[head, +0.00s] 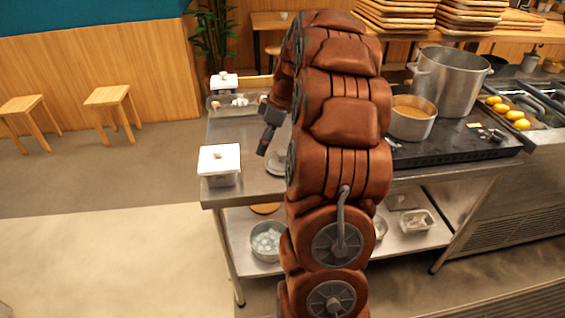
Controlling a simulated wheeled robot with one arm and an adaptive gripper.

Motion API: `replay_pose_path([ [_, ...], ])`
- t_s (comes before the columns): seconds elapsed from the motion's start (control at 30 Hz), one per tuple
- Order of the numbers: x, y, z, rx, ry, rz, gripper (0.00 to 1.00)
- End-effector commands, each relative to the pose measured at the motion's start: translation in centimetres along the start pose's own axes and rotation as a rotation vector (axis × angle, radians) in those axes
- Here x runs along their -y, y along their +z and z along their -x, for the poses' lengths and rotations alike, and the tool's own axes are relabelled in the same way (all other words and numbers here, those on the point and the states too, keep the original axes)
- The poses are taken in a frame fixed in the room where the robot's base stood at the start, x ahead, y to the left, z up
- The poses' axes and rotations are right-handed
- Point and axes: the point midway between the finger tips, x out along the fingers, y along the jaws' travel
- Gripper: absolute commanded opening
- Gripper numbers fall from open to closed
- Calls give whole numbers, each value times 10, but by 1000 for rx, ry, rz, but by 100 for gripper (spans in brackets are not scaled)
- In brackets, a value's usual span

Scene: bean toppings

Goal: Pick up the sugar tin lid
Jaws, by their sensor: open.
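A square metal tin (224,180) with a white, knobbed lid (219,158) stands upright at the near left corner of the steel counter. The lid sits on top of the tin. A second small container with a white lid (223,81) stands at the far left end; I cannot tell from markings which one is the sugar tin. My gripper (263,152) hangs over the counter, right of the near tin and apart from it. It is open and appears empty. My arm hides part of the counter.
A clear tray (235,104) with small items lies at the back left of the counter (230,133). A pale round item (275,164) is partly hidden behind my arm. A pan (411,124) and large pot (448,80) stand on the right. A bowl (266,255) sits on the lower shelf.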

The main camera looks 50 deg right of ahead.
Motion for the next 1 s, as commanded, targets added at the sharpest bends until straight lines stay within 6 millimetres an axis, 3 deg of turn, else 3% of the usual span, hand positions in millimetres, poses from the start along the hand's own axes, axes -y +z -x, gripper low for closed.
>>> replay_pose_path([
  [0.03,-21,14,-1,-15,10,8,68],
  [0.1,-44,28,3,-32,32,36,68],
  [0.33,-88,64,6,-61,76,94,68],
  [0.5,-96,71,1,-65,80,108,68],
  [1.0,-91,63,-39,-64,80,108,68],
])
